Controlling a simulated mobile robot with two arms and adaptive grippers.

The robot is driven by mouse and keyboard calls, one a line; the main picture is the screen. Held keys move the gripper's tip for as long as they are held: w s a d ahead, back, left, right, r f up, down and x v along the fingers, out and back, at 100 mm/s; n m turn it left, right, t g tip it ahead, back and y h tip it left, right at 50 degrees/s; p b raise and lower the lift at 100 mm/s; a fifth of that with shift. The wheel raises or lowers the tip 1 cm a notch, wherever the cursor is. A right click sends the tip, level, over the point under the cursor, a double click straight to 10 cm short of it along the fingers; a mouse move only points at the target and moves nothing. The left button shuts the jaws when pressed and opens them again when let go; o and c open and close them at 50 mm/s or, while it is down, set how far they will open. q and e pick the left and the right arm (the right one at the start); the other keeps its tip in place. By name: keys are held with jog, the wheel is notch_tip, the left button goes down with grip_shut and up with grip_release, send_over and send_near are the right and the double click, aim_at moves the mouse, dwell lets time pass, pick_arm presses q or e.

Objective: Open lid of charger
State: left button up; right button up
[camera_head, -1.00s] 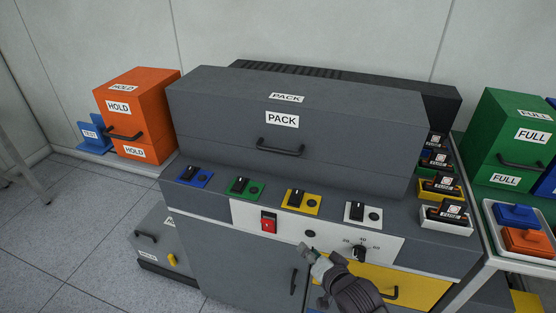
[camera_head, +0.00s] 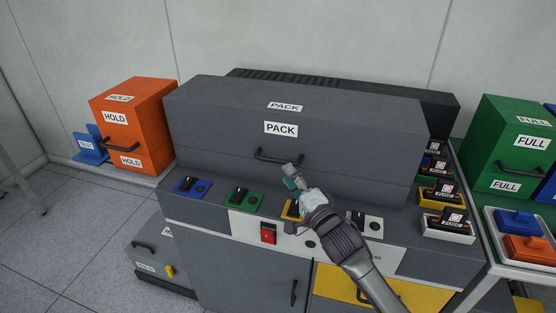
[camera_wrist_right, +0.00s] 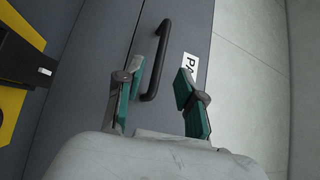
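The charger is a large grey box marked PACK (camera_head: 215,165) with its lid (camera_head: 220,115) shut. A black bar handle (camera_head: 279,158) sits on its front, and it also shows in the right wrist view (camera_wrist_right: 157,60). My right gripper (camera_head: 291,176) is just below and in front of the handle. In the right wrist view the right gripper's fingers (camera_wrist_right: 161,88) are spread, with the handle lying ahead between their tips. I cannot tell whether either finger touches it. My left gripper is not in view.
Blue (camera_head: 190,187), green (camera_head: 241,199) and yellow switch plates line the bench front; my right arm partly covers the yellow one. Fuse blocks (camera_head: 440,192) stand at right. An orange HOLD box (camera_head: 148,120) is at left, a green FULL box (camera_head: 505,140) at right.

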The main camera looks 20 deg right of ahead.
aim_at(278, 161)
jog(key=x, duration=0.7)
grip_shut()
